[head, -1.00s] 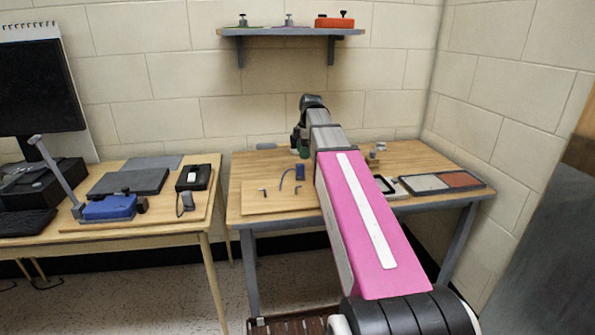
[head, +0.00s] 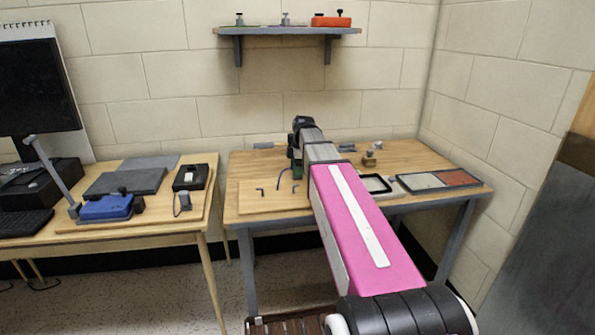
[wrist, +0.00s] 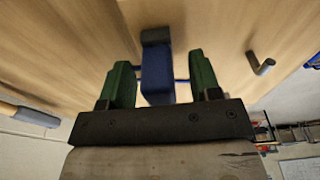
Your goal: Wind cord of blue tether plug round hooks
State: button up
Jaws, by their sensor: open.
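The blue tether plug (wrist: 157,75) with a dark grey end lies between the two green fingers of my gripper (wrist: 161,80) in the wrist view. The fingers are open, with a gap on each side of the plug. In the head view my gripper (head: 297,168) is low over the wooden board and hides the plug. The thin dark-blue cord (head: 281,179) curves on the board beside it. Two small dark hooks, one on the left (head: 261,192) and one nearer my arm (head: 295,187), stand on the board; one hook (wrist: 261,64) shows right of my fingers in the wrist view.
The board (head: 250,205) lies on a wooden table (head: 415,157). Right of my arm are a black-framed tray (head: 376,185), a small brass-coloured block (head: 369,161) and a grey-and-red panel (head: 438,181). A second table with a blue device (head: 105,207) stands left, across a gap. A wall shelf (head: 285,31) hangs above.

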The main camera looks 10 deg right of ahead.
grip_shut()
jog(key=shift+r, duration=0.15)
jog(key=shift+r, duration=0.5)
jog(key=r, duration=0.1)
jog(key=a+r, duration=0.1)
jog(key=r, duration=0.1)
jog(key=shift+r, duration=0.25)
jog(key=a+r, duration=0.6)
jog(key=a, duration=0.4)
jog(key=shift+w+a, duration=0.15)
jog(key=shift+a, duration=0.2)
jog(key=shift+r, duration=0.1)
